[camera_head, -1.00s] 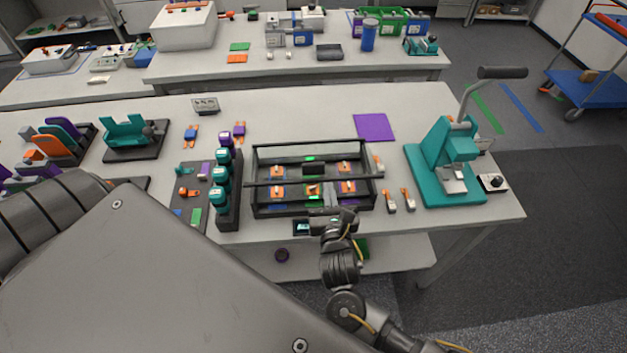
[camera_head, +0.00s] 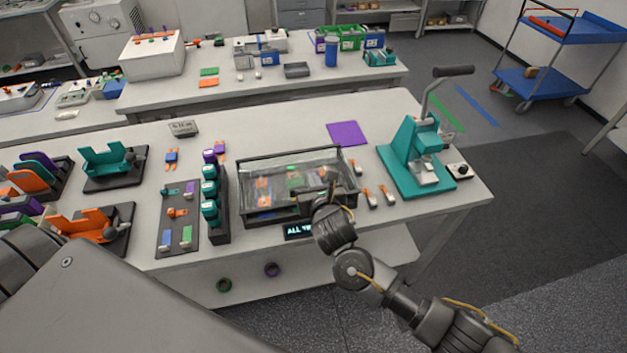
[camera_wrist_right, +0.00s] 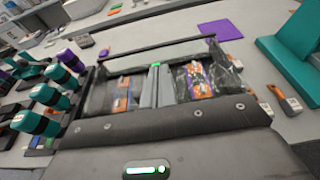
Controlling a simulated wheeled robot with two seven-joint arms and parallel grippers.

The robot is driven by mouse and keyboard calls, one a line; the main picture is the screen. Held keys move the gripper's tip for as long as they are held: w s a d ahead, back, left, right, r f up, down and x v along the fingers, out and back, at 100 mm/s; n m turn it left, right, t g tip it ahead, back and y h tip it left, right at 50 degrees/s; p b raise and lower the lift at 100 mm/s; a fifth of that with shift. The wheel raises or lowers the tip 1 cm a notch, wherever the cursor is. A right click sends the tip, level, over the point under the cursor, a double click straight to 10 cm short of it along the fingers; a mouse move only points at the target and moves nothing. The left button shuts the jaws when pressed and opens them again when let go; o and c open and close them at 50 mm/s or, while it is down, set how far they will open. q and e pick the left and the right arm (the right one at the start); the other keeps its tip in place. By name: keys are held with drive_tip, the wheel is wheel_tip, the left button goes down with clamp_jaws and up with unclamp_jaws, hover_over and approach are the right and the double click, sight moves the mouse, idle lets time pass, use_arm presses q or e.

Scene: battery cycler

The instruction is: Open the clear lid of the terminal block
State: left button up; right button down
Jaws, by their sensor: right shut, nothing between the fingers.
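The terminal block is a dark rectangular box (camera_head: 243,207) on the near bench, with orange and green parts inside. Its clear lid (camera_head: 285,172), with a dark rim, shows glare over these parts; its angle is hard to tell. In the right wrist view, dark framing and clear sheeting (camera_wrist_right: 195,85) lie around and beyond my fingers. My right gripper (camera_head: 331,180) is at the box's front right. Its fingers (camera_wrist_right: 155,82) are together and empty, over the middle of the box in the wrist view. Contact with the lid is unclear. My left gripper is out of view.
Small orange-grey clips (camera_head: 388,194) and a teal press (camera_head: 410,160) stand right. A purple sheet (camera_head: 347,133) lies behind.

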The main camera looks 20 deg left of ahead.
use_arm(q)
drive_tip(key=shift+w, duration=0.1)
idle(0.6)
